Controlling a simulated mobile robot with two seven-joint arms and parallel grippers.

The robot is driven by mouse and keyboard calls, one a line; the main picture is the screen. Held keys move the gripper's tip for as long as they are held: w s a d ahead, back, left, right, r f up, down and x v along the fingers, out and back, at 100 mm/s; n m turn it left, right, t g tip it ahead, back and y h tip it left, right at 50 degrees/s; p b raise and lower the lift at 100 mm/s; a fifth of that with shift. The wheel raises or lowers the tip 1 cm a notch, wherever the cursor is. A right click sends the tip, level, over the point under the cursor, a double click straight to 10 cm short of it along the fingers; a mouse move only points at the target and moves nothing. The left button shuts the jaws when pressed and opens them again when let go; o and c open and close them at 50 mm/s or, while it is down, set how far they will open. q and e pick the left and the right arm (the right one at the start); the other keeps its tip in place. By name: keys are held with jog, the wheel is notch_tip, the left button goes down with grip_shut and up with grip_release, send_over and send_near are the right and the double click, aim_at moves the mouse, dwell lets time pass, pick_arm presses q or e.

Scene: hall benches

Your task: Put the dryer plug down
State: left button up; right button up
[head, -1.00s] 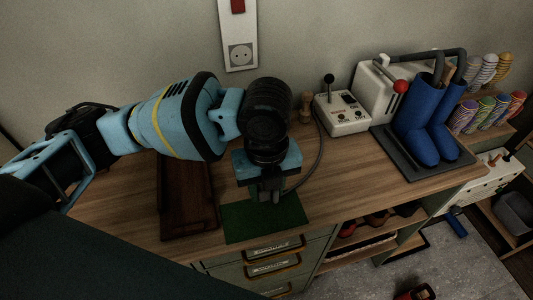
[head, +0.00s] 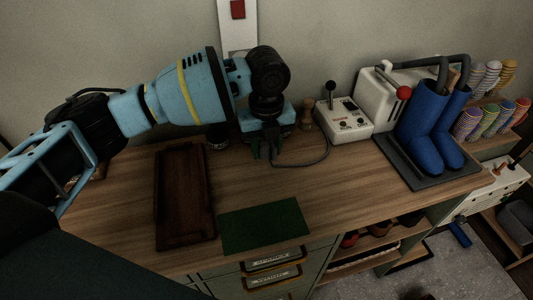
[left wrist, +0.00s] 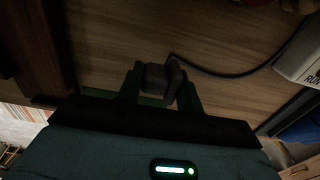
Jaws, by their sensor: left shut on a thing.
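My left gripper (head: 265,150) is shut on the dark dryer plug (left wrist: 160,80), which shows between the fingers in the left wrist view. In the head view the gripper hangs over the back of the wooden bench, beyond the green mat (head: 262,227), and mostly hides the plug. A dark cable (head: 318,160) runs from the plug to the right in a loop toward the white control box (head: 345,122). The mat is bare. I cannot tell whether the plug touches the bench. My right gripper is not in view.
A dark wooden tray (head: 184,195) lies left of the mat. A boot dryer (head: 380,92) with blue boots (head: 420,115) stands at the right, and a small wooden peg (head: 306,115) stands behind the cable. The wall plate (head: 237,35) is partly hidden by my arm. The bench's right front is clear.

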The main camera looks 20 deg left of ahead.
aim_at(266, 167)
pick_arm(q)
jog(key=shift+w+a, duration=0.1)
jog(key=shift+w, duration=0.2)
notch_tip(266, 167, down, 4)
jog(key=shift+r, duration=0.2)
jog(key=shift+f, duration=0.35)
jog(key=shift+f, duration=0.25)
jog(key=o, duration=1)
